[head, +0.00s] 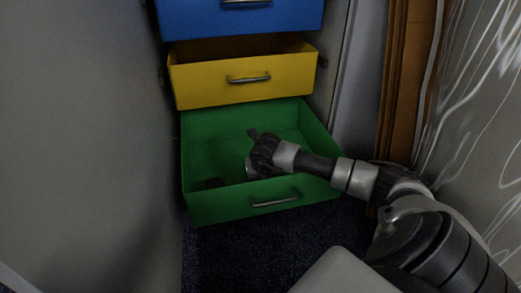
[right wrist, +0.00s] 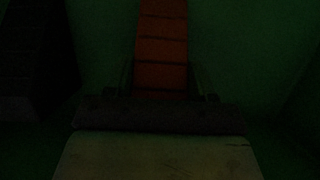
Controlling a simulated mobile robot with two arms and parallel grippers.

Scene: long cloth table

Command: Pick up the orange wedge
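The orange wedge (right wrist: 162,45) shows in the right wrist view as a dim orange-red strip with dark cross lines, running from the top edge down between my right gripper's fingers (right wrist: 164,82). The fingers flank it closely on both sides; the dark picture does not show whether they touch it. In the head view my right gripper (head: 260,150) is down inside the open green drawer (head: 225,208), and I cannot make out the wedge there. My left gripper is not in view.
A dark wedge-like block (right wrist: 32,60) lies left of the orange one; a dark shape (head: 213,183) shows in the drawer's front left. The open yellow drawer (head: 205,92) and blue drawer (head: 200,20) are above. A grey panel (head: 80,140) stands at left.

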